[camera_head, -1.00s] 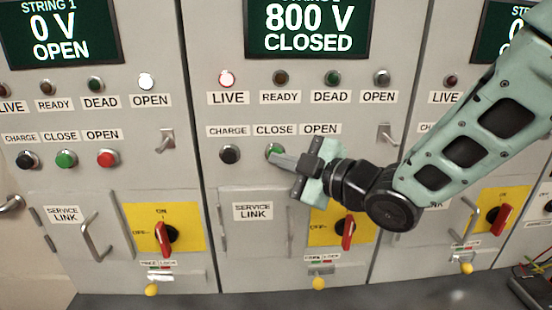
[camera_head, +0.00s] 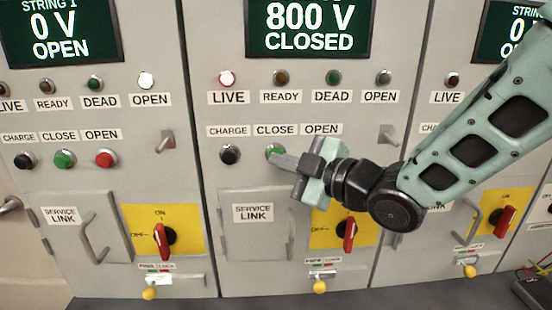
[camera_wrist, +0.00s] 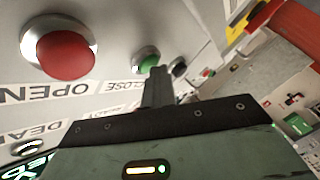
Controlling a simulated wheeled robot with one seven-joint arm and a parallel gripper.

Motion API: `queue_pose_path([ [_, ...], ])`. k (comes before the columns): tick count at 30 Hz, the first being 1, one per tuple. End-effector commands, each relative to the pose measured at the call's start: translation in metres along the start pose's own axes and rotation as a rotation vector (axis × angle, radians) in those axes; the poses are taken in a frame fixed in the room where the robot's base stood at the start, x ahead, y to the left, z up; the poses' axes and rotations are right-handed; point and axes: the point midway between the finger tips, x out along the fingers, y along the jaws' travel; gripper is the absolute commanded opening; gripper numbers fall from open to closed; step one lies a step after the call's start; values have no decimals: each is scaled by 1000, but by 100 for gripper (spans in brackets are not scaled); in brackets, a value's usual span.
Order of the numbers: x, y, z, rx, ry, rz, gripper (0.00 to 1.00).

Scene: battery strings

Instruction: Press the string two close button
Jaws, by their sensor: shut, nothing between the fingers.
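The green close button (camera_head: 273,151) of the middle panel shows just past the tip of my gripper (camera_head: 279,158). My gripper is shut and empty, its fingers pointing left at the button. In the wrist view the fingertips (camera_wrist: 156,74) overlap the lower edge of the green close button (camera_wrist: 147,60); I cannot tell whether they touch. The middle screen (camera_head: 307,27) reads 800 V CLOSED, with its string number cut off at the top.
The black charge button (camera_head: 230,154) is left of the close button. The red open button (camera_wrist: 67,55) shows in the wrist view; my gripper hides it in the head view. A red rotary handle (camera_head: 349,240) and service link door (camera_head: 253,235) lie below.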

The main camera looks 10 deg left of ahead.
Motion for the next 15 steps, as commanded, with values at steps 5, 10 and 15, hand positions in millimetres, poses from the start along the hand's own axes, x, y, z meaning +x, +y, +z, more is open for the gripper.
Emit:
queue_pose_path([
  [5,-9,-6,-2,1,-5,5,0],
  [10,-20,-15,-12,0,-1,4,0],
  [15,-31,-24,-20,0,-1,2,0],
])
